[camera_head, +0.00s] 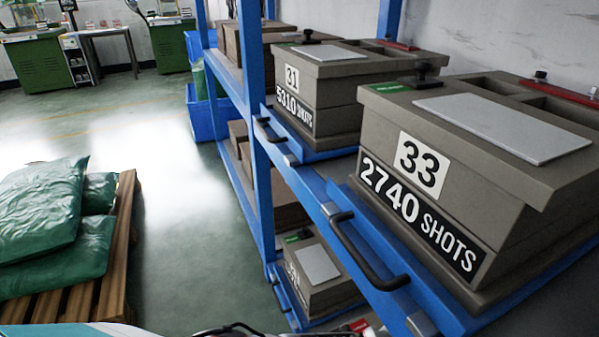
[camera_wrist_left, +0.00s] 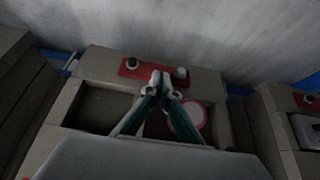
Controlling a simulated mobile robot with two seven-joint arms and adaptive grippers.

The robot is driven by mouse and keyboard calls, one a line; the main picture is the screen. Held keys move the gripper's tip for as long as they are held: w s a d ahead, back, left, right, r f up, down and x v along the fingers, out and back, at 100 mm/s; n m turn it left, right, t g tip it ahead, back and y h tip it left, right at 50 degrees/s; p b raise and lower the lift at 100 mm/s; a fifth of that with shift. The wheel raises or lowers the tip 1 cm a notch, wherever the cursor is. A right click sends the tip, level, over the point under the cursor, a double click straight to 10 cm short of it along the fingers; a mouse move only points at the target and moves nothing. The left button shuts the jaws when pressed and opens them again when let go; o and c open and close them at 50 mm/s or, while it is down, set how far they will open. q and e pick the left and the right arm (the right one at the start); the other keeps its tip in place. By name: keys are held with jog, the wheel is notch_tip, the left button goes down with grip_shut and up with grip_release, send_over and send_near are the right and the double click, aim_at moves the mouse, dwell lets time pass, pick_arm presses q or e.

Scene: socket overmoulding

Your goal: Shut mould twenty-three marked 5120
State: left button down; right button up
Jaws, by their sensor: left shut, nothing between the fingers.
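No mould marked 23 or 5120 can be read in either view. In the head view, a grey-brown mould marked 33 and 2740 shots (camera_head: 480,200) stands at the right. Behind it is a mould marked 31 and 5310 shots (camera_head: 325,95). In the left wrist view, my left gripper (camera_wrist_left: 160,83) is shut and empty, fingertips together over a mould (camera_wrist_left: 98,68) whose number is out of sight. That mould has dark recesses, a red plate (camera_wrist_left: 150,70) with two knobs at its wall side, and a round pale, red-rimmed piece (camera_wrist_left: 188,120) partly behind a finger. My right gripper is not in view.
A blue rack (camera_head: 250,60) with black-handled drawers holds the moulds. A lower mould (camera_head: 322,292) has an unreadable label. Green sacks (camera_head: 45,205) lie on a wooden pallet (camera_head: 115,245) at left. The floor between is clear. Other moulds flank the one in the wrist view.

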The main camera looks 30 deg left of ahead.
pick_arm(q)
jog(key=shift+w+d+r, duration=0.1)
jog(key=shift+w+d, duration=0.05)
jog(key=shift+w, duration=0.05)
dwell(0.6)
